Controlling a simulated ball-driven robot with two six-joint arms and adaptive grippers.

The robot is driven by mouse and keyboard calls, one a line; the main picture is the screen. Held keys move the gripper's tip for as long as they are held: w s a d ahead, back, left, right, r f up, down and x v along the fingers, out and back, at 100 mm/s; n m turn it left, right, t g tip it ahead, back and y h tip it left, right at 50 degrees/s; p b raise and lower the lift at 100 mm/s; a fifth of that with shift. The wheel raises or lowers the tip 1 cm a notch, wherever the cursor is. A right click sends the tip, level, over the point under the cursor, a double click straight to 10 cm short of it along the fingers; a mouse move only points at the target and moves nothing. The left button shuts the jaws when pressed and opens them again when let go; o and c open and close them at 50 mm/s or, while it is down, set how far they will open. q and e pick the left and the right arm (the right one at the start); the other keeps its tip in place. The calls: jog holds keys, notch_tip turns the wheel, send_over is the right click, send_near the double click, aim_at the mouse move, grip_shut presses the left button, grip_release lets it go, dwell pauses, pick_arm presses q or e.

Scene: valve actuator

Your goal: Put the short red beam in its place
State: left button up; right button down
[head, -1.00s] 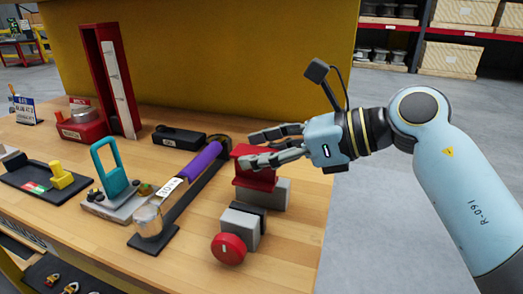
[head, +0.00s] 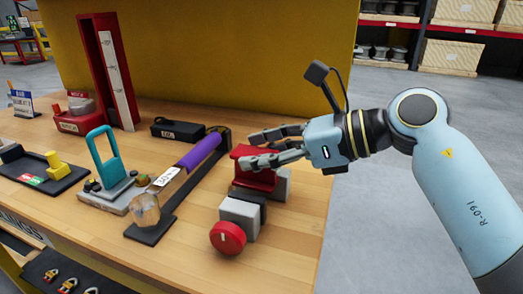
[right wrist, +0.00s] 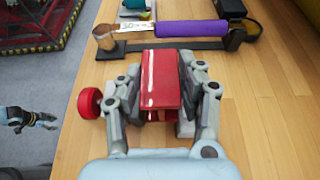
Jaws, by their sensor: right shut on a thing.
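The short red beam (head: 258,177) is between the fingers of my right gripper (head: 270,146), in the middle of the head view. The right wrist view (right wrist: 160,78) shows the beam from above, with a finger on each side. My right gripper is shut on it. A grey block (head: 281,190) of the valve actuator shows right under the beam and partly behind it. I cannot tell whether beam and block touch. In front are a grey and black body (head: 241,212) and a round red knob (head: 228,238).
A purple-handled tool (head: 199,152) lies on a dark stand left of the beam. A padlock-like teal shackle (head: 103,155), a black box (head: 178,130) and a tall red cabinet (head: 110,70) stand further left. Bare wood lies right of the actuator.

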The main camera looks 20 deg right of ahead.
jog(key=shift+f+b, duration=0.95)
jog(key=shift+f, duration=0.3)
jog(key=c, duration=0.7)
grip_release()
jog(key=shift+v, duration=6)
jog(key=shift+r, duration=0.1)
